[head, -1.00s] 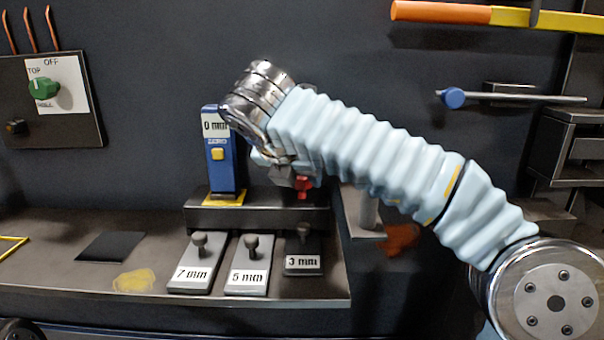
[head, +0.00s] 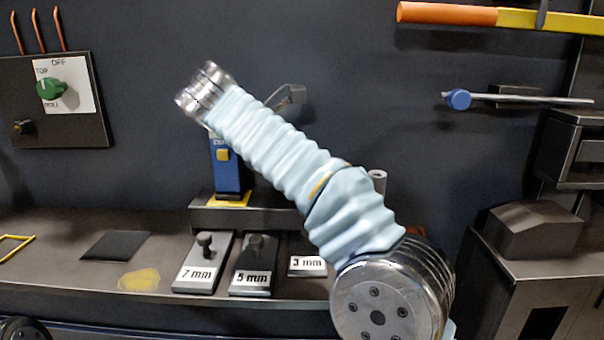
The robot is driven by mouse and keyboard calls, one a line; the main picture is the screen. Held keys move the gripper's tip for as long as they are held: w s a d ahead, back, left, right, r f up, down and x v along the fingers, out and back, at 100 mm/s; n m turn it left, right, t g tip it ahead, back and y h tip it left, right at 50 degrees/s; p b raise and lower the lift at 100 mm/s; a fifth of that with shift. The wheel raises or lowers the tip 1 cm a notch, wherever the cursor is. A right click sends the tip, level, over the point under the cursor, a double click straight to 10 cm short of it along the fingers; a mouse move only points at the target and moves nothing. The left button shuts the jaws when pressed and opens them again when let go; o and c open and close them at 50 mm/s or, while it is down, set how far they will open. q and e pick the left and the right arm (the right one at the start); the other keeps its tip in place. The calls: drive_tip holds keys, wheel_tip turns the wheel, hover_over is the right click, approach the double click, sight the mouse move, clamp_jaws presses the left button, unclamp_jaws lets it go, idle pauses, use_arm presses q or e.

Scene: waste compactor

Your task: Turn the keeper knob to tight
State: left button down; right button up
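I cannot make out a knob marked as the keeper knob or a "tight" mark. A green selector knob (head: 52,88) sits on a white plate with "TOP" and "OFF" lettering at the far left. My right arm comes in from the lower right, and its metal wrist end (head: 205,90) is in front of the blue upright gauge (head: 231,172). The fingers of my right gripper do not show clearly. A grey angular part (head: 292,96) shows behind the arm; I cannot tell what it belongs to. My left gripper is not in view.
On the bench front are plates labelled 7 mm (head: 203,264), 5 mm (head: 253,266) and 3 mm (head: 307,266), the last partly covered by my arm. A blue-ended rod (head: 458,99) and an orange-yellow bar (head: 448,13) are on the right wall.

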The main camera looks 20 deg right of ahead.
idle(0.4)
drive_tip(key=o, duration=1)
drive_tip(key=shift+d, duration=0.1)
